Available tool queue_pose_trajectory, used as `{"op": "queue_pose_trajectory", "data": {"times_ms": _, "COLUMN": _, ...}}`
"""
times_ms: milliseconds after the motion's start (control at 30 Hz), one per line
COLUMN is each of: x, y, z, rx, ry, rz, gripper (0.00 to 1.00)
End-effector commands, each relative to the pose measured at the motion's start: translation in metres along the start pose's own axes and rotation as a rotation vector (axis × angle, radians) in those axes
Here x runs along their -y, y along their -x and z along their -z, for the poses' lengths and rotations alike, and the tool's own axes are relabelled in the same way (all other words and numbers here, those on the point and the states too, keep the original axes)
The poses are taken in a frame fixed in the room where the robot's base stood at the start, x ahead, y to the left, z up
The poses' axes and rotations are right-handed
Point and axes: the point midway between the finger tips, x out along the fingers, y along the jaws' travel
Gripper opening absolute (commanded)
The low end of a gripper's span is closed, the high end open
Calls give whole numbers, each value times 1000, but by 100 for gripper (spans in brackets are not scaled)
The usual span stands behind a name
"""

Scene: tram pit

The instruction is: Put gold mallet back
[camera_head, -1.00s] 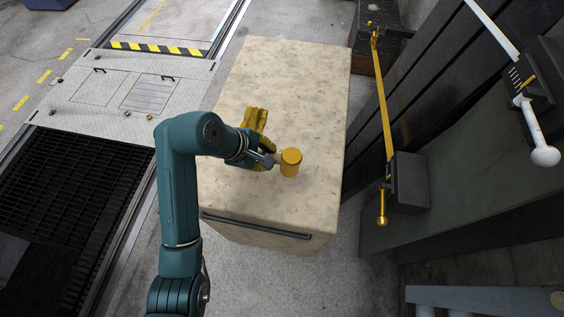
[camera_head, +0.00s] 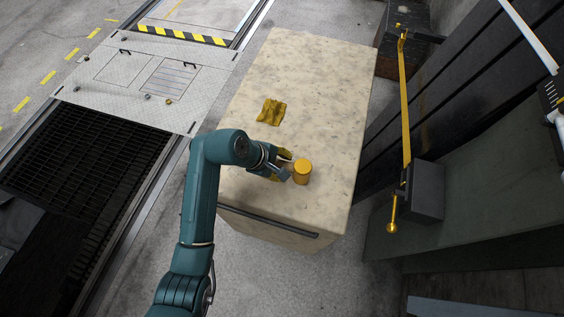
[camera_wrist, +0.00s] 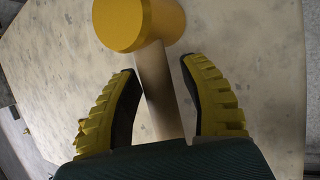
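The gold mallet has a thick gold cylindrical head (camera_head: 302,173), which appears at the front part of the pale stone-patterned cabinet top (camera_head: 315,105). The head also fills the top of the wrist view (camera_wrist: 135,22). A pale handle (camera_wrist: 160,95) runs from it toward my palm. My gripper (camera_head: 287,168) is at the left of the head. In the wrist view its yellow-ribbed fingers (camera_wrist: 160,72) stand on both sides of the handle. Narrow gaps seem to show beside the handle, so firm contact is unclear. Whether the head touches the cabinet top is also unclear.
A crumpled gold cloth-like piece (camera_head: 271,111) lies on the cabinet top behind my gripper. A long gold tool (camera_head: 405,105) stands in a dark holder (camera_head: 427,190) at the right wall. A white tool (camera_head: 530,35) is farther right. A grated pit (camera_head: 85,160) lies left.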

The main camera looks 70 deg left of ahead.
Motion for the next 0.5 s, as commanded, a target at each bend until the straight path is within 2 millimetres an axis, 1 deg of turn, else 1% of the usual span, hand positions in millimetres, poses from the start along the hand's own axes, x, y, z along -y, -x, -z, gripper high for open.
{"op": "queue_pose_trajectory", "data": {"times_ms": 133, "x": 0, "y": -2, "z": 1, "rx": 0, "ry": -1, "rz": -2, "gripper": 44}}
{"op": "queue_pose_trajectory", "data": {"times_ms": 267, "x": 3, "y": -9, "z": 4, "rx": 0, "ry": -1, "rz": -5, "gripper": 44}}
{"op": "queue_pose_trajectory", "data": {"times_ms": 333, "x": -3, "y": 18, "z": 0, "rx": -1, "ry": 1, "rz": -8, "gripper": 44}}
{"op": "queue_pose_trajectory", "data": {"times_ms": 367, "x": -3, "y": 28, "z": 0, "rx": -2, "ry": 1, "rz": -8, "gripper": 44}}
{"op": "queue_pose_trajectory", "data": {"times_ms": 400, "x": -3, "y": 39, "z": -5, "rx": -1, "ry": -1, "rz": -7, "gripper": 44}}
{"op": "queue_pose_trajectory", "data": {"times_ms": 467, "x": -3, "y": 55, "z": -10, "rx": -1, "ry": -1, "rz": -7, "gripper": 44}}
{"op": "queue_pose_trajectory", "data": {"times_ms": 500, "x": -3, "y": 65, "z": -10, "rx": -2, "ry": 0, "rz": -8, "gripper": 44}}
